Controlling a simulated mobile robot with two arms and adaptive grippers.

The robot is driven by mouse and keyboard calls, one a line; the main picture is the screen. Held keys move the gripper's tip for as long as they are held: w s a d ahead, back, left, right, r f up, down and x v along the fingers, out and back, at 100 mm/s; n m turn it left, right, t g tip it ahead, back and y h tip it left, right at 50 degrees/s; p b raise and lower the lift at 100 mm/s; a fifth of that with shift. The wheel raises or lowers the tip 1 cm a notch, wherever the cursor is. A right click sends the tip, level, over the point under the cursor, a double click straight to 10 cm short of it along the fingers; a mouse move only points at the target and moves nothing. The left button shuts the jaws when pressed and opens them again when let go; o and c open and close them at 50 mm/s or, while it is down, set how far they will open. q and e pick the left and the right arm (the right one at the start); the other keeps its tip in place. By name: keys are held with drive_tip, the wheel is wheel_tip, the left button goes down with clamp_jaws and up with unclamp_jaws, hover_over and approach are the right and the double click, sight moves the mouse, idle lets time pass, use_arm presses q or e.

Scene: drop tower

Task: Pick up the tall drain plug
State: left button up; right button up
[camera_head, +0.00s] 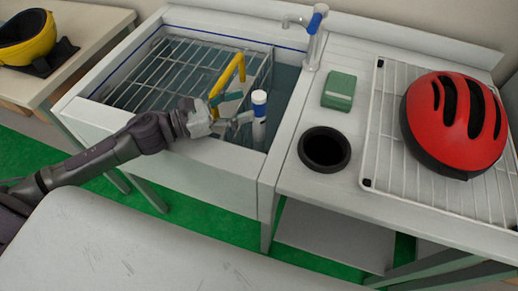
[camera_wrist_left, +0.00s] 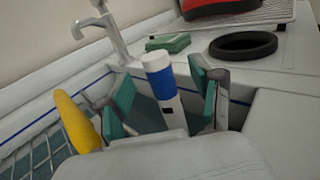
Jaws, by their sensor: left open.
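The tall drain plug (camera_head: 259,118) stands upright in the sink basin near its front wall. It is a white cylinder with a blue band below its white top. My left gripper (camera_head: 240,108) is over the basin just left of the plug, its teal-padded fingers open towards it. In the left wrist view the plug (camera_wrist_left: 162,88) appears between the spread fingers of the gripper (camera_wrist_left: 165,100). I see no finger closed on it. Its lower end is hidden by the hand in that view. My right gripper is out of view.
A yellow handle (camera_head: 228,76) rises beside the wire rack (camera_head: 165,72) in the sink (camera_head: 190,155), close to my fingers. The faucet (camera_head: 314,40) stands behind.

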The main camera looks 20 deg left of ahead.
sight(259, 95)
use_arm(q)
drive_tip(key=p+x, duration=0.1)
drive_tip(key=x, duration=0.3)
drive_tip(key=shift+w+a+r+p, duration=0.1)
drive_tip(key=shift+w+r+p, duration=0.15)
drive_tip(key=shift+r+p, duration=0.15)
drive_tip(key=shift+w+d+f, duration=0.15)
drive_tip(key=shift+w+d, duration=0.1)
drive_tip(key=shift+d, duration=0.1)
clamp_jaws()
